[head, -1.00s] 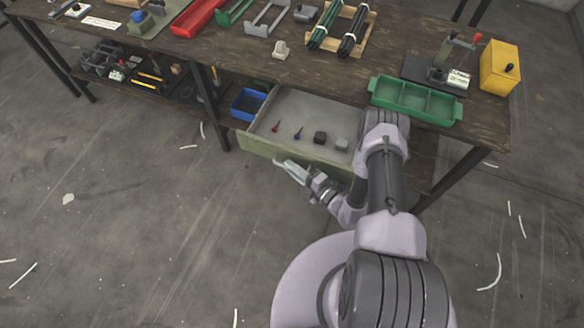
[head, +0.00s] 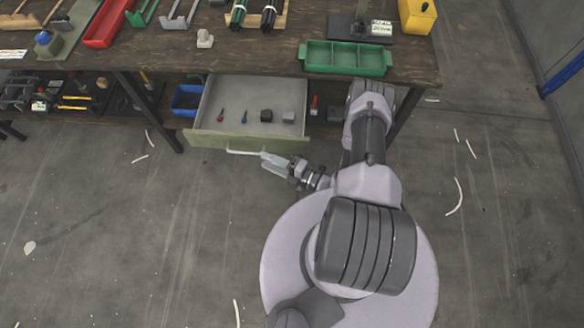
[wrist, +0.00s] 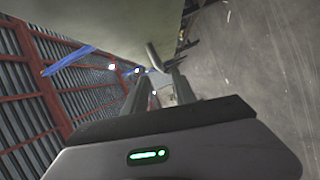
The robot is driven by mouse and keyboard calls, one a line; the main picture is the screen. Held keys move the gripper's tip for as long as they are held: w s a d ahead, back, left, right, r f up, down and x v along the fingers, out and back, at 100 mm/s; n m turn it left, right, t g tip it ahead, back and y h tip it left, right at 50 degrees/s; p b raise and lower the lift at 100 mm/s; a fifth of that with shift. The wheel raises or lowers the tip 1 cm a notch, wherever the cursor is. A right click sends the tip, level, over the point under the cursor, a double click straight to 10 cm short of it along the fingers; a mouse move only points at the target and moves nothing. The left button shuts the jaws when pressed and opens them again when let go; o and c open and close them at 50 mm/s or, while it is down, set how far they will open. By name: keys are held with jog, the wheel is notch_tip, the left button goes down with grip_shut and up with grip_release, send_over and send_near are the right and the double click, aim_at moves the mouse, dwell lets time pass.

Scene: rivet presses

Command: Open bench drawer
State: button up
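The bench drawer (head: 205,100) stands pulled out from under the bench, with its inside showing. Its pale green front (head: 215,140) carries a light bar handle (head: 243,152). My gripper (head: 264,160) is in front of the drawer front, at the handle's right end. Its two fingers are spread apart with nothing seen held between them. In the wrist view the fingers (wrist: 160,80) are also apart, and the handle's bent end (wrist: 155,57) shows just beyond the tips. The drawer front (wrist: 110,25) fills the top there. I cannot tell whether a finger touches the handle.
Several small items lie in the drawer, including a dark block (head: 266,115). A green divided tray (head: 346,58) sits on the bench top (head: 240,55) near its edge. A blue bin (head: 187,99) is left of the drawer. The floor (head: 130,230) in front is mostly clear.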

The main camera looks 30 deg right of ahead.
jog(key=p+v, duration=0.1)
jog(key=v, duration=0.7)
jog(key=shift+s+d, duration=0.2)
jog(key=shift+s, duration=0.15)
jog(key=w+a+r+n+g+y, duration=0.15)
jog(key=r+n+g, duration=0.45)
jog(key=r+n, duration=0.65)
jog(key=w+a+r+n+g+y, duration=0.1)
jog(key=w+a+r+n+g, duration=0.2)
jog(key=r+n+g, duration=0.7)
jog(key=s+a+r+n+t+h, duration=0.2)
jog(key=s+r+n+h, duration=0.1)
jog(key=r+n, duration=0.4)
jog(key=s+a+r+n+t+h, duration=0.2)
jog(key=s+r+n+t+h, duration=0.1)
jog(key=r+n, duration=0.5)
jog(key=s+a+r+n+t+h, duration=0.2)
jog(key=s+r+n+h, duration=0.1)
jog(key=r+n, duration=0.5)
jog(key=shift+s+a+r, duration=0.4)
jog(key=shift+s+r, duration=0.2)
jog(key=shift+s, duration=0.25)
